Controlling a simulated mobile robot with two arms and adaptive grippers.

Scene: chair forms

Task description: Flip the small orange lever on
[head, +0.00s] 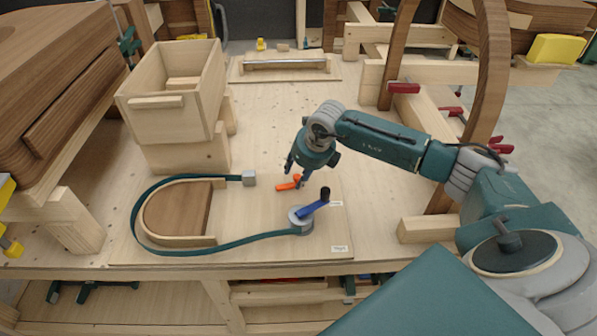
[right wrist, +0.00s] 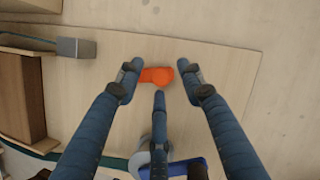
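The small orange lever (head: 287,185) lies on the pale wooden board, between the grey block and the blue-handled crank. It also shows in the right wrist view (right wrist: 156,75), near the fingertips. My right gripper (head: 296,174) is just above the lever, pointing down. In the right wrist view my right gripper (right wrist: 159,76) has its fingers spread, with the orange lever between their tips. I cannot tell whether any finger touches it. My left gripper is not in view.
A blue crank (head: 313,208) on a grey disc sits close in front of the lever. A teal strap (head: 134,215) loops from it around a curved wooden form to a grey block (head: 249,178). A wooden box (head: 170,120) stands at left; a tall curved wooden frame (head: 490,90) stands at right.

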